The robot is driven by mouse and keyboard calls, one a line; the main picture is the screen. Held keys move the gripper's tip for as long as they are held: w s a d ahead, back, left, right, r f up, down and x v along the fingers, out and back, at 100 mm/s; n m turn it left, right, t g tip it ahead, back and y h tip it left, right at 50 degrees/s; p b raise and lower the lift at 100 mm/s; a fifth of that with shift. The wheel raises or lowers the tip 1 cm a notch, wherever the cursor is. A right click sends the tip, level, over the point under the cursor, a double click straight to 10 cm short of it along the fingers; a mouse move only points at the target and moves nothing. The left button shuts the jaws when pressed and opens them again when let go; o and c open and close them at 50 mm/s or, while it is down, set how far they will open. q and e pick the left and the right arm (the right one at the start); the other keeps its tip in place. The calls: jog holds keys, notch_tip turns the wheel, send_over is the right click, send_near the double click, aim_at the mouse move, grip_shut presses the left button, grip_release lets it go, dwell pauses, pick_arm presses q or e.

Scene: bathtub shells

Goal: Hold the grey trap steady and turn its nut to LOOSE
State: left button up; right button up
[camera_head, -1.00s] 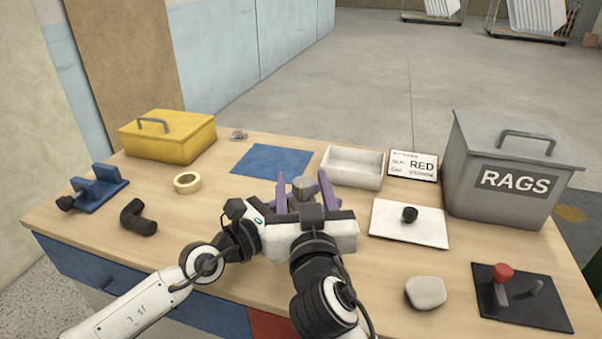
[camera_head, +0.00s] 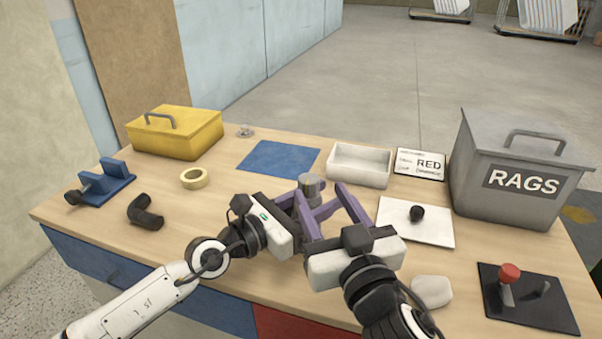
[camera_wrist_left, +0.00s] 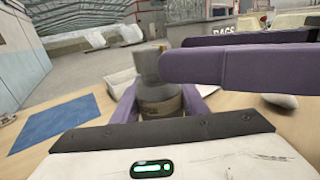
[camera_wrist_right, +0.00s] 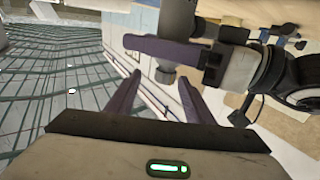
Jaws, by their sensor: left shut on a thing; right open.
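The grey trap (camera_head: 311,182) stands upright at the middle of the bench in the head view. My left gripper (camera_head: 313,205) is shut on it, with purple fingers on either side of its lower part. In the left wrist view the trap (camera_wrist_left: 148,65) has a grey upper part above a wider, darker lower part. I cannot clearly tell the nut or its setting. My right gripper (camera_head: 322,193) is open, close in front and to the right of the trap. In the right wrist view its spread fingers (camera_wrist_right: 163,88) point towards the trap and the left gripper.
A white board with a black knob (camera_head: 416,214) and a white tray (camera_head: 360,178) lie close right. A grey RAGS bin (camera_head: 470,190) stands at far right. A black elbow (camera_head: 146,212), tape roll (camera_head: 195,178) and blue mat (camera_head: 280,160) lie left, with bare wood between.

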aim_at(308, 175)
jog(key=w+a+y, duration=0.1)
jog(key=w, duration=0.1)
jog(key=w+a+n+g+y, duration=0.1)
jog(key=w, duration=0.2)
jog(key=w+a+n+y, duration=0.1)
jog(key=w+a, duration=0.1)
jog(key=w, duration=0.1)
jog(key=shift+w+a+r, duration=0.1)
jog(key=shift+r, duration=0.1)
dwell(0.3)
jog(key=shift+c, duration=0.5)
jog(key=c, duration=1)
jog(key=shift+o, duration=0.2)
jog(key=shift+m+t+h, duration=0.5)
jog(key=shift+m+h, duration=0.6)
jog(key=shift+h, duration=0.4)
jog(key=shift+w+d+m+t+h, duration=0.15)
jog(key=shift+d+m+h, duration=0.25)
jog(key=shift+m+h, duration=0.45)
jog(key=shift+d+m+t+h, duration=0.15)
jog(key=shift+d+m+h, duration=0.25)
jog(key=shift+h, duration=0.75)
jog(key=o, duration=1.1)
jog(key=shift+c, duration=0.2)
